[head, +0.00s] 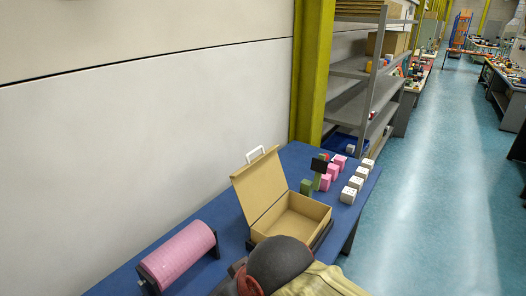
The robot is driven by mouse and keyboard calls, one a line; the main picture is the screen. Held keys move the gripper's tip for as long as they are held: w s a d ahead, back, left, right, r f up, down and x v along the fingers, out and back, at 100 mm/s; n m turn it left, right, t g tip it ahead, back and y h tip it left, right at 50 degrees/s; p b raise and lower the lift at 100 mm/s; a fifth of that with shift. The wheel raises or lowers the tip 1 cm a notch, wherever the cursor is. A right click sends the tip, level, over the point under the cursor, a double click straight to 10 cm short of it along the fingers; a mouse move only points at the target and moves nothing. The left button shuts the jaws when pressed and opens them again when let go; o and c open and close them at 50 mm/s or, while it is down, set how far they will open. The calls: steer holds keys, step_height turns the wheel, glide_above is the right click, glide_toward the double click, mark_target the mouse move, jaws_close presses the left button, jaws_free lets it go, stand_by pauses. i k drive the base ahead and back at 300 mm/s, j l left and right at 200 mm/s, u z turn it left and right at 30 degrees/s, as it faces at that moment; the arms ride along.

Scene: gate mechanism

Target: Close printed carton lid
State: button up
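A brown cardboard carton (318,208) stands on the blue table, with its empty inside facing up. Its lid (260,186) is open, raised and leaning back from the carton's left side. A white handle (256,153) shows at the lid's top edge. I see no printing on the lid from here.
A pink roll (178,256) on a dark stand lies left of the carton on the blue table (222,214). Right of the carton are several pink blocks (326,183) and white blocks (348,195), a green block (306,187) and a black item (319,165). A yellow post (312,70) and wall stand behind.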

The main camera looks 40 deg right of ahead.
mark_target(259, 183)
steer(key=z, duration=0.95)
steer(key=i+l, duration=0.15)
steer(key=l+z, duration=0.05)
steer(key=l, duration=0.05)
